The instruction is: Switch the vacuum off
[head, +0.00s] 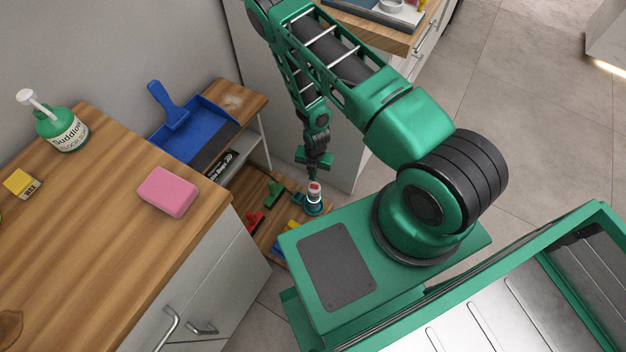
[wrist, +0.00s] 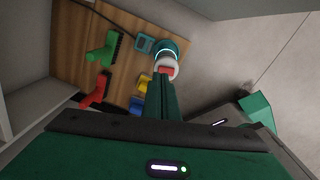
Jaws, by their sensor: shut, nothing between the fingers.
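The vacuum appears to be the small teal device (head: 313,208) with a white top, a red button and a lit ring, low down by the wooden board. It also shows in the wrist view as a teal body (wrist: 178,47) with a glowing ring and a red button (wrist: 166,71). My gripper (head: 315,179) points down just above it. In the wrist view my gripper (wrist: 163,84) is shut and empty, its fingertips at or very near the red button. I cannot tell whether they touch it.
Green, red, yellow and blue items (head: 255,221) lie on the low wooden shelf beside the device. A pink sponge (head: 167,192) and a green bottle (head: 62,129) are on the left counter. Another counter stands behind my arm.

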